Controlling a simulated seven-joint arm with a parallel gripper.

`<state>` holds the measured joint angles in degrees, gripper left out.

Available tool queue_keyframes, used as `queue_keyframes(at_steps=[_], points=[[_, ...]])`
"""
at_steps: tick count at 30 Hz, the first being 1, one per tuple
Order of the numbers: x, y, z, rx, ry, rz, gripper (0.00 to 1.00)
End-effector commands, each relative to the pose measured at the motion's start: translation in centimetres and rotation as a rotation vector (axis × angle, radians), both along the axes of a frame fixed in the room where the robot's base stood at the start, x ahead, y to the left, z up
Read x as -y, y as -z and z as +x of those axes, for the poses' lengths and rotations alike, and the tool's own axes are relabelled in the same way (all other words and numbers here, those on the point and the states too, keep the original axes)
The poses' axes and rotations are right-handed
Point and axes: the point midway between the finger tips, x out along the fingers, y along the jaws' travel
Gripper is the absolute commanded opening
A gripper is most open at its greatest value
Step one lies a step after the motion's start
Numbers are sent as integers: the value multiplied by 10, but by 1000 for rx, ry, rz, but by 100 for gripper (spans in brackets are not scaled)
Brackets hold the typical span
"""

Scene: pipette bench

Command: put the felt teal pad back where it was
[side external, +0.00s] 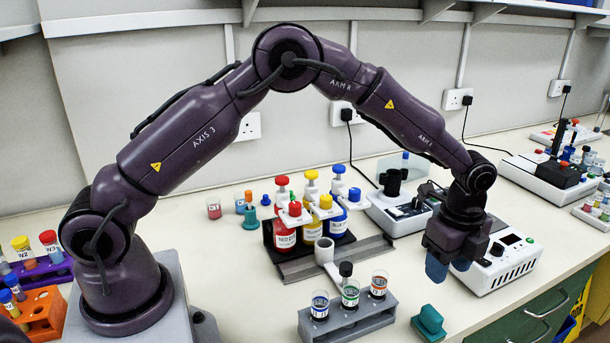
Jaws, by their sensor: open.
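A teal pad-like block (428,322) with a raised upper part sits on the bench near the front edge, right of the grey vial rack. I cannot tell its felt texture at this size. My gripper (449,268) points down above and slightly right of the teal block, apart from it. Its blue fingertips are open, with nothing seen between them.
A grey rack (347,322) with three vials stands left of the teal block. Red, yellow and blue bottles (311,232) stand in a dark holder behind. A white instrument (505,262) is close behind my gripper. An orange rack (40,313) is at left.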

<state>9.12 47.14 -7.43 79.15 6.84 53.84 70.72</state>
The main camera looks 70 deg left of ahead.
Motion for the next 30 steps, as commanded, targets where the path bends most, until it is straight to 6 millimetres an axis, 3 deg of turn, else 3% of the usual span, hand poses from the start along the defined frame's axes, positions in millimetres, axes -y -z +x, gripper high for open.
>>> queue_keyframes(at_steps=[4, 7, 12, 15, 19, 24, 30], points=[[-15, -49, -12, 55, -132, -3, 48], [-31, -94, -34, 108, -289, -14, 48], [-60, -157, -86, 196, -583, -53, 48], [-76, -184, -123, 245, -760, -91, 48], [-94, -206, -173, 302, -985, -157, 48], [-110, -213, -235, 357, -1261, -262, 48], [-118, -205, -277, 381, -1465, -360, 48]])
